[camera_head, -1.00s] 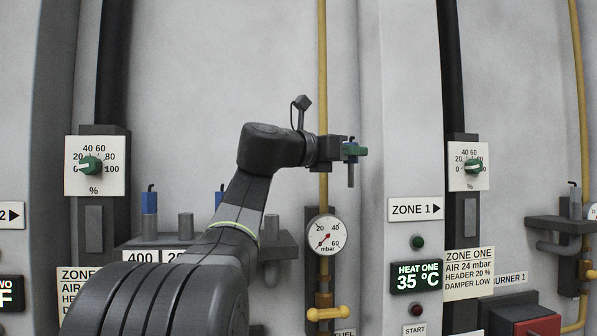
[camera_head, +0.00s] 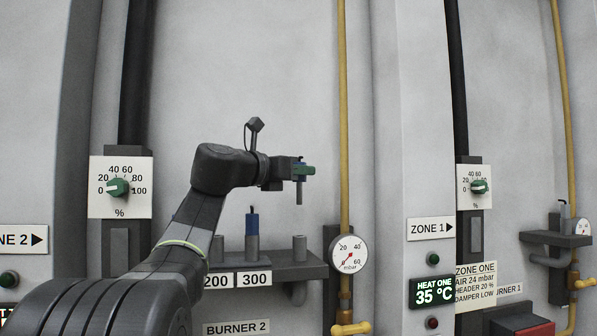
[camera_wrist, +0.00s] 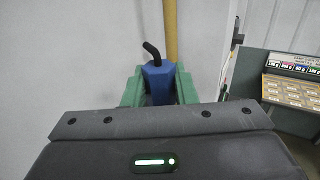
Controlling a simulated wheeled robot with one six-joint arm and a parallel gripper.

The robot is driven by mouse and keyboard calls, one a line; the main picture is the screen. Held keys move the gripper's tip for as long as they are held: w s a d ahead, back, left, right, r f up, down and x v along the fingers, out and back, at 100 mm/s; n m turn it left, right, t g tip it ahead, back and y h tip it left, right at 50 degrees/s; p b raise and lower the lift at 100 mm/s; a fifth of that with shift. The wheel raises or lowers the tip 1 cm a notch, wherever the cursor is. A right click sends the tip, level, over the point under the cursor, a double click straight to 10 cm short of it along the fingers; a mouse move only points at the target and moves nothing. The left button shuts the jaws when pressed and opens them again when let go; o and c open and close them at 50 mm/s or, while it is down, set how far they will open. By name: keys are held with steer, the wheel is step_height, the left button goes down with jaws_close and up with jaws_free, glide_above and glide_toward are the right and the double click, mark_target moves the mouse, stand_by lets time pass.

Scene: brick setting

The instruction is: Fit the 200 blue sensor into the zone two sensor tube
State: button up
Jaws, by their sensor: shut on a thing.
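My gripper (camera_head: 304,171) is shut on a blue sensor (camera_wrist: 157,80), held upright in mid-air. Its black bent cable tops it in the wrist view, between the green fingers. In the head view its grey rod (camera_head: 299,194) hangs down above the right end of a dark shelf. An open grey tube (camera_head: 300,248) stands on that shelf, below the rod and apart from it, with a bent pipe underneath. The label 200 (camera_head: 218,281) is on the shelf front, with an empty-looking grey holder (camera_head: 216,248) above it, partly behind my arm.
Another blue sensor (camera_head: 252,222) stands in the holder above the label 300 (camera_head: 254,279). A yellow pipe (camera_head: 343,120) and a round pressure gauge (camera_head: 348,254) are just right of the shelf (camera_head: 318,268). The wall above the shelf is clear.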

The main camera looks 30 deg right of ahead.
mark_target(299, 198)
steer(key=shift+f+b, duration=1.9)
steer(key=shift+f, duration=0.85)
steer(key=shift+p, duration=0.6)
steer(key=shift+f, duration=0.35)
steer(key=shift+f+b, duration=0.5)
steer(key=shift+b, duration=0.05)
steer(key=shift+r, duration=0.1)
steer(key=shift+r+p, duration=0.2)
steer(key=shift+p, duration=0.25)
steer(key=shift+r+p, duration=0.25)
steer(key=shift+p, duration=0.1)
steer(key=shift+p, duration=0.5)
